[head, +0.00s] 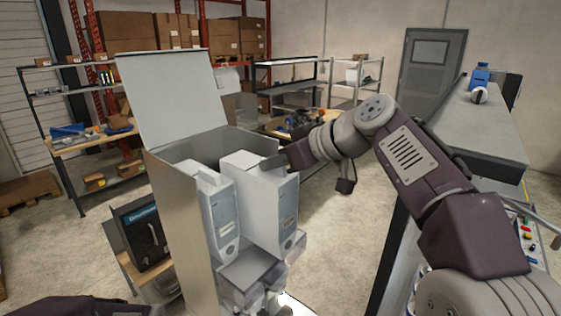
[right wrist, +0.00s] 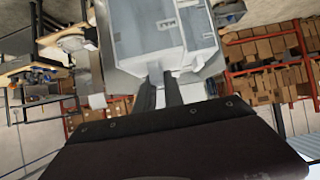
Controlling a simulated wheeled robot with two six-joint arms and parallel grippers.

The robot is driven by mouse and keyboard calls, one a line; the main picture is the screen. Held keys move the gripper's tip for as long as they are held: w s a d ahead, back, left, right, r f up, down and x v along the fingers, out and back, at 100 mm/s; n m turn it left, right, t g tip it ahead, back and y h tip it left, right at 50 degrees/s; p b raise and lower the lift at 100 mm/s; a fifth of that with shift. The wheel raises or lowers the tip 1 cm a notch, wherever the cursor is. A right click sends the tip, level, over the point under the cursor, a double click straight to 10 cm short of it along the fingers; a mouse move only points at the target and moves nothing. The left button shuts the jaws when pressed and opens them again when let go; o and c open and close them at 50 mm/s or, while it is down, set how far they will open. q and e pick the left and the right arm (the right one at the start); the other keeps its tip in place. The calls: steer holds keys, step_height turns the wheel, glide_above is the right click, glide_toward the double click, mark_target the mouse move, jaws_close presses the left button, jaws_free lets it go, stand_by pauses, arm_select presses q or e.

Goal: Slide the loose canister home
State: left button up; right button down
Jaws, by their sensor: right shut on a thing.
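A tall grey dispenser cabinet (head: 176,235) stands left of centre with its lid (head: 172,98) raised. Two pale canisters stand side by side in it, the left canister (head: 222,217) and the right canister (head: 268,212). The right canister sits further out toward the front than the left one. My right gripper (head: 273,162) is shut at the top of the right canister. In the right wrist view its two dark fingers (right wrist: 160,92) meet the edge of a pale canister (right wrist: 148,28); the exact grip spot is small. My left gripper is out of view.
A dark appliance (head: 146,236) stands left of the cabinet. A long grey counter (head: 480,118) runs along the right, with a blue bottle (head: 480,77). The floor between is clear.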

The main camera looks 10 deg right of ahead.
mark_target(246, 161)
steer(key=shift+w+a+p, duration=0.4)
steer(key=shift+w+a, duration=0.5)
steer(key=shift+w+a+p, duration=0.6)
steer(key=shift+w+a, duration=0.3)
steer(key=shift+a, duration=0.05)
steer(key=shift+w+a+f, duration=0.1)
steer(key=shift+w+a, duration=0.2)
steer(key=shift+w, duration=0.05)
steer(key=shift+w+a+f, duration=0.2)
steer(key=shift+a+f, duration=0.05)
steer(key=shift+f, duration=0.25)
steer(key=shift+w+a+f+b, duration=0.3)
steer(key=shift+w, duration=0.05)
